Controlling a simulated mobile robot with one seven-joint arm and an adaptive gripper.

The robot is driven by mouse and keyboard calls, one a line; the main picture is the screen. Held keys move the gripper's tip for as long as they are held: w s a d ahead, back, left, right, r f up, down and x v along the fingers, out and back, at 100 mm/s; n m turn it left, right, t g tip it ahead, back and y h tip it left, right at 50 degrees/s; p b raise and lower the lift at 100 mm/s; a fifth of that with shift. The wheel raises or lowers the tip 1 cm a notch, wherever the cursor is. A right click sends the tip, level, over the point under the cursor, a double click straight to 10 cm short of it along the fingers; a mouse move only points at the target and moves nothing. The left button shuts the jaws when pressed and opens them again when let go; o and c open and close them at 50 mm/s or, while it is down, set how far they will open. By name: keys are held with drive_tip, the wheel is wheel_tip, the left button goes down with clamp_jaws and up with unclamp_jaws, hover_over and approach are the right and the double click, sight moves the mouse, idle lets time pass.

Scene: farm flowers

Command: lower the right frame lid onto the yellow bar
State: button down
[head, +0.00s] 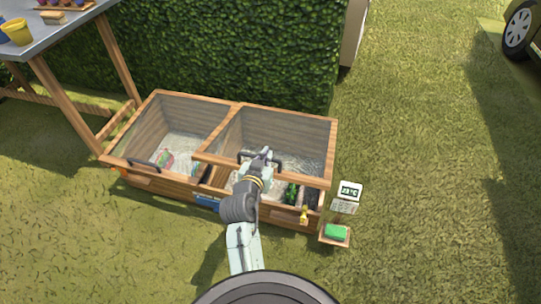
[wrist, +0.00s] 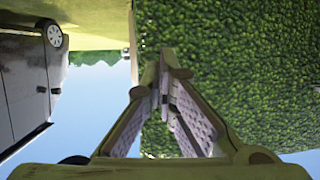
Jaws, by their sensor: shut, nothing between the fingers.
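The right frame lid (head: 318,180) is a wood-framed clear lid on the right half of the planter box. Its front rail stands above the box's front wall, with a gap between them, so it is partly raised. The yellow bar (head: 304,214) is a small upright piece at the box's front right corner, below the rail and apart from it. My gripper (head: 266,154) is at the lid's dark handle (head: 246,154), overlapping it in the head view; I cannot tell if they touch. In the wrist view my gripper (wrist: 163,72) is shut, with nothing between its fingers.
The left lid (head: 124,160) has its own dark handle. A thermometer display (head: 349,189) and a tray with a green sponge (head: 336,231) stand right of the box. A hedge (head: 220,50) rises behind. A table (head: 60,28) stands at upper left. Grass at right is clear.

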drive_tip(key=w+f, duration=0.1)
drive_tip(key=w+d+f, duration=0.1)
drive_tip(key=w+f, duration=0.1)
drive_tip(key=w+f+p, duration=0.1)
drive_tip(key=w+f, duration=0.1)
drive_tip(key=shift+d, duration=0.3)
drive_tip(key=shift+f, duration=0.4)
